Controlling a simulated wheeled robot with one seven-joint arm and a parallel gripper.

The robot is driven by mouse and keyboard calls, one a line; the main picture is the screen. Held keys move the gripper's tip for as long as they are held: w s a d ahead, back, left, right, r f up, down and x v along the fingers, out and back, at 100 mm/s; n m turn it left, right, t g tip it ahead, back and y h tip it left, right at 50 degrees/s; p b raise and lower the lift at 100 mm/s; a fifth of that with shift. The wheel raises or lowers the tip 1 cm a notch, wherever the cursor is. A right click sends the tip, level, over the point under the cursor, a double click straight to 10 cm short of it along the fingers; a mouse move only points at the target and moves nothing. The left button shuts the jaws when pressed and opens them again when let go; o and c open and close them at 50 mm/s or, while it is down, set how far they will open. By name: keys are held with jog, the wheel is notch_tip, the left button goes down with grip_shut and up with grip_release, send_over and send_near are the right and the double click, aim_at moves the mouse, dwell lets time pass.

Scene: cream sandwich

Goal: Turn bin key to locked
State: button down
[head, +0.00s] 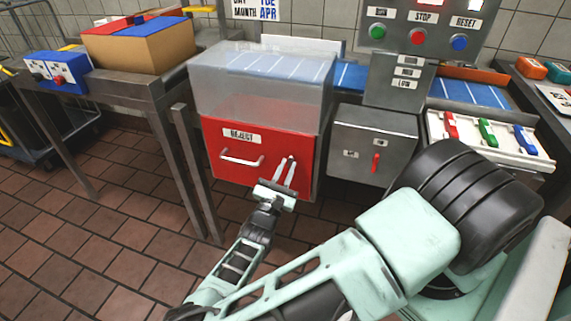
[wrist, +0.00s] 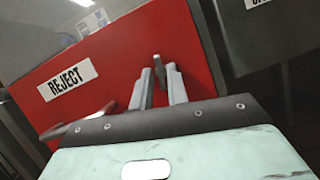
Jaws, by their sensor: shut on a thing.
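The red reject bin (head: 228,178) has a white REJECT label and a pale handle (head: 241,160) on its front. My gripper (head: 286,171) is at the right side of that front, its two fingers reaching to the bin face. In the wrist view my gripper (wrist: 160,88) is shut on the small grey bin key (wrist: 158,66), which sticks out between the fingertips. The key looks roughly upright against the red face (wrist: 110,62). Its lock markings are not readable, and the fingers hide part of it.
A grey box with a red switch (head: 376,163) stands right of the bin. Above it is a control panel with green, red and blue buttons (head: 459,42). A white tray (head: 497,156) with coloured clips is farther right. A steel table (head: 120,87) stands left. The tiled floor at lower left is clear.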

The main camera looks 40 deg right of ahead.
jog(key=shift+s+n+t+y+p, duration=0.1)
jog(key=shift+n+t+y+p, duration=0.4)
jog(key=shift+n, duration=1.1)
jog(key=shift+f+t, duration=0.1)
jog(key=shift+t, duration=0.2)
jog(key=c, duration=1.6)
grip_release()
jog(key=b+v, duration=0.2)
jog(key=v, duration=1.5)
jog(key=shift+a+f, duration=0.1)
jog(key=shift+a, duration=0.05)
